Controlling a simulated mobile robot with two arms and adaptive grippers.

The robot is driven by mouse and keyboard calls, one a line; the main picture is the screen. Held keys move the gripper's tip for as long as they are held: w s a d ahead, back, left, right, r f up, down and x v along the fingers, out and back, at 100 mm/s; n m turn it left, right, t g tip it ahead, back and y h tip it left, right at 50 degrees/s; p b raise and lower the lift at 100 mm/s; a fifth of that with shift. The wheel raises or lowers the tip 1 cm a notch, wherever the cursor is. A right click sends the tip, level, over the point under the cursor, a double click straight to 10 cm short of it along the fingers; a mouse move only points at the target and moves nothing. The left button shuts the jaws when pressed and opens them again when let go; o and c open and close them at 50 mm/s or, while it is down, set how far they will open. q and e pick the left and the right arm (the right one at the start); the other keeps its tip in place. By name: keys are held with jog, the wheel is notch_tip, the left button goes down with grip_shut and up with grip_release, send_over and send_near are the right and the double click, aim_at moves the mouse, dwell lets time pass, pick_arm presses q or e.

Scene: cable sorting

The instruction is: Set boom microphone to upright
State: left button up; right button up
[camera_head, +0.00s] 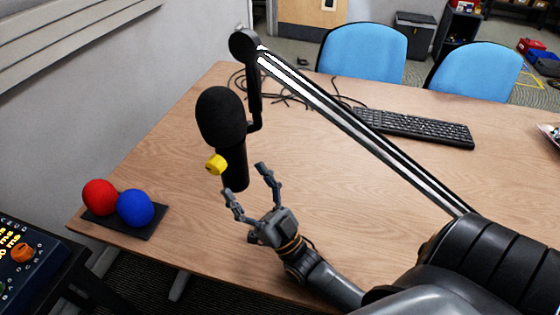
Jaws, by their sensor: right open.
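The boom microphone (221,118) hangs over the desk at the left of centre, with its black foam head up and its dark body (235,172) below, close to upright with a slight tilt. A yellow knob (215,164) sticks out of its left side. The boom arm (350,125) runs from its upper joint (244,44) down to the right, where my arm hides its lower end. My right gripper (246,179) is open, its fingers spread at the lower end of the microphone body; I cannot tell whether they touch it. My left gripper is not in view.
The wooden desk (330,200) carries a black keyboard (415,128) and loose black cables (285,92) at the back. A red ball (100,196) and a blue ball (135,207) sit on a dark plate at the left edge. Blue chairs (365,52) stand behind.

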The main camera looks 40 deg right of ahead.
jog(key=s+d, duration=0.2)
jog(key=s, duration=0.8)
jog(key=shift+s+d, duration=0.2)
jog(key=shift+s, duration=0.05)
jog(key=shift+r, duration=0.1)
